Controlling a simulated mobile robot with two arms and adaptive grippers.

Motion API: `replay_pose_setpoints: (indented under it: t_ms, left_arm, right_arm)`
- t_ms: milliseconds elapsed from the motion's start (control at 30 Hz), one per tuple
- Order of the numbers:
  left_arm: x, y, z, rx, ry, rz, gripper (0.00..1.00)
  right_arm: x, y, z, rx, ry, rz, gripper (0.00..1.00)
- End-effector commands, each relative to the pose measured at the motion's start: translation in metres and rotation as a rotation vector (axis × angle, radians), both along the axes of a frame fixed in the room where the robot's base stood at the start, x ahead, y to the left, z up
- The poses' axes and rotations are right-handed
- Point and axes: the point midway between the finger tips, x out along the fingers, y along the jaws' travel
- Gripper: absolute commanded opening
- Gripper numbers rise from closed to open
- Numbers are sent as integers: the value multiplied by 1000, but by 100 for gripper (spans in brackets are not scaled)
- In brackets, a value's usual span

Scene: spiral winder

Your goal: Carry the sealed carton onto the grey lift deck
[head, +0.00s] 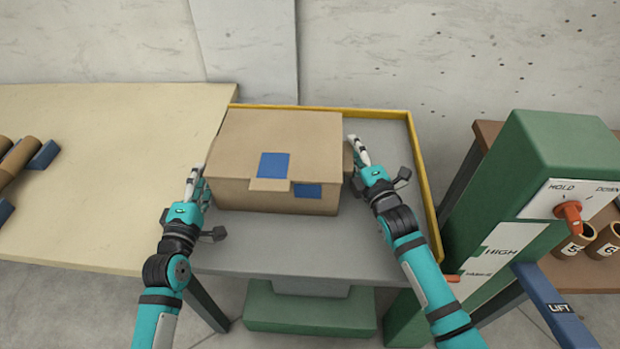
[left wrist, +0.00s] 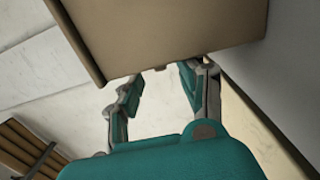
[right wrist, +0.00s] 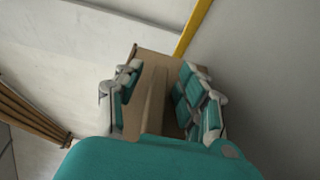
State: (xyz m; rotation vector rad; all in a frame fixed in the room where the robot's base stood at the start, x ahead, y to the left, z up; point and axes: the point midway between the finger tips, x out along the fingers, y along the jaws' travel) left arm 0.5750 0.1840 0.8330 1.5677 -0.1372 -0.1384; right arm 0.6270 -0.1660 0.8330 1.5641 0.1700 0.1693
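The brown carton (head: 275,150), with blue patches on its top and front, sits on the grey lift deck (head: 290,245), close to the deck's left edge. It looks level; its underside is hidden. My left gripper (head: 194,182) is beside its left side, fingers apart, and the carton (left wrist: 170,35) fills the top of the left wrist view. My right gripper (head: 358,152) is beside its right side, near a small brown flap. In the right wrist view its fingers (right wrist: 158,95) are apart, with brown cardboard showing beyond and between them.
The deck has a yellow rim (head: 418,170) at the back and right. A pale table (head: 100,160) adjoins it on the left, with brown tubes (head: 20,158). A green control post (head: 530,190) with an orange knob (head: 569,211) and a blue LIFT lever (head: 555,305) stands at right.

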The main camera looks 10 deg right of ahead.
Motion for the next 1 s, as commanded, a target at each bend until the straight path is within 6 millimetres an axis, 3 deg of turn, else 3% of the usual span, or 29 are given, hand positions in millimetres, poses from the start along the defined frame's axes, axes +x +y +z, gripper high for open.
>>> replay_pose_setpoints:
  t_ms: [100, 233, 533, 1000]
  left_arm:
    - [-27, 4, -1, 0, 4, -1, 39]
    - [-48, 8, -1, 0, 2, -1, 39]
    - [-66, 12, 1, -1, -1, 0, 39]
    - [-66, 12, 0, -1, -1, 0, 39]
  right_arm:
    - [0, 0, 0, 0, 0, 0, 39]
    - [0, 0, 0, 0, 0, 0, 39]
    - [-9, -2, 0, -1, 0, 0, 39]
    - [-98, -21, -1, -1, 2, 1, 39]
